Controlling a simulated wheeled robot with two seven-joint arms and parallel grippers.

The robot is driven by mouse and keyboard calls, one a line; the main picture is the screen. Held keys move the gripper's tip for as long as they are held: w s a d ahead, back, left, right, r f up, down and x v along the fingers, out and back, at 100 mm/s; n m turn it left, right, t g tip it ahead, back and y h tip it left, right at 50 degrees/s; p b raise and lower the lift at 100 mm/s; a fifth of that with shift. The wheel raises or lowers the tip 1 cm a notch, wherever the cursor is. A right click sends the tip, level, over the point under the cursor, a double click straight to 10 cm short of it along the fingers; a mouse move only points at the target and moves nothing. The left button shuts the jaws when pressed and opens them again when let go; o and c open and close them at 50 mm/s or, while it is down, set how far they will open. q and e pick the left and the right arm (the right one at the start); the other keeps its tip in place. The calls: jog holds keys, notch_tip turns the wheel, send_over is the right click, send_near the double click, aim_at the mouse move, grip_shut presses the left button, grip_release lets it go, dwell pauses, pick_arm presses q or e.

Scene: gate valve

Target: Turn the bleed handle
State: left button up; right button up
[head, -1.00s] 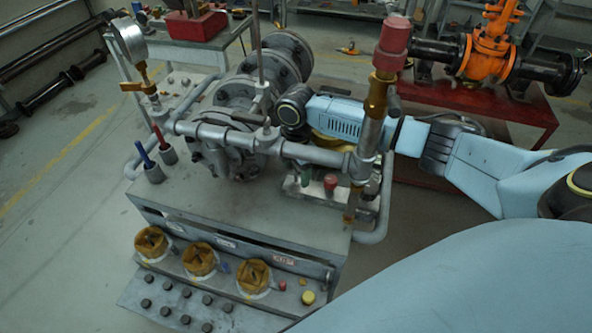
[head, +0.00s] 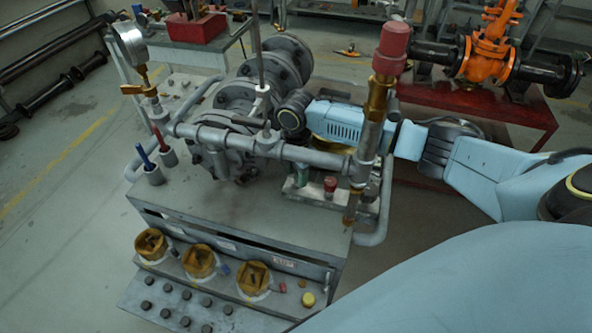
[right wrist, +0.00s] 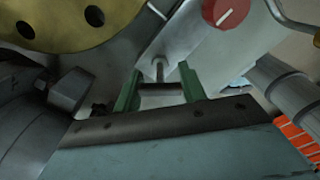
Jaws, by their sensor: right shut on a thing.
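My right arm comes in from the right in the head view and reaches behind the front pipe, its wrist bent downward. My right gripper (right wrist: 160,92) shows in the right wrist view as two green fingers, closed around a small grey stem, which I take to be the bleed handle (right wrist: 158,70). A dark bar shows between the fingers. In the head view the green fingers (head: 302,176) show only partly, below the pipe, and the handle cannot be made out there. My left gripper is in neither view.
The grey front pipe (head: 315,155) runs close to my right wrist, with a red-capped upright (head: 393,47) beside my forearm. A red knob (head: 330,184) is near the gripper. Grey flanges (head: 285,62) stand behind. An orange valve (head: 490,50) is on a red bench, back right.

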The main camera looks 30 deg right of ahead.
jog(key=n+p, duration=0.2)
jog(key=n, duration=0.1)
jog(key=shift+r+p, duration=0.1)
jog(key=shift+p, duration=0.2)
jog(key=n+p, duration=0.1)
jog(key=n, duration=0.1)
jog(key=shift+n, duration=0.4)
jog(key=shift+n+p, duration=0.4)
jog(key=shift+n, duration=0.9)
jog(key=o, duration=1)
notch_tip(320, 180, up, 13)
jog(key=shift+r+p, duration=0.1)
jog(key=shift+p, duration=0.4)
